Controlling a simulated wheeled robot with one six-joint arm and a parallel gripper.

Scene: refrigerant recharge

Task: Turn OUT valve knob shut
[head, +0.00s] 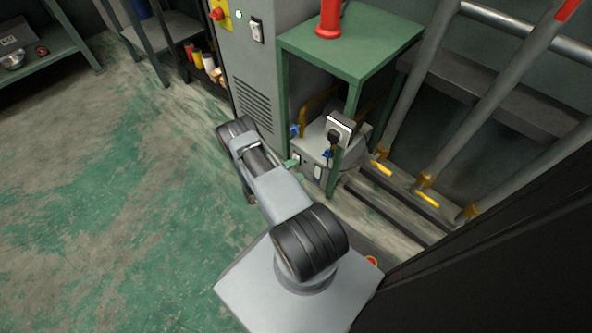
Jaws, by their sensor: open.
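A grey recovery machine (312,137) with a yellow handle (318,104) stands low under the green table. One blue knob (294,131) shows at its left side and another blue knob (327,153) at its front. Their labels are too small to read, so I cannot tell which is OUT, or how far either is turned. My arm reaches from the bottom of the view towards the machine's left, and its elbow is left of the machine.
The green table (352,48) carries a red cylinder (329,20) and its leg stands before the machine. A grey cabinet (257,85) is close on the left. Pipes with yellow fittings (426,182) and a dark panel (500,270) bound the right. The floor at left is clear.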

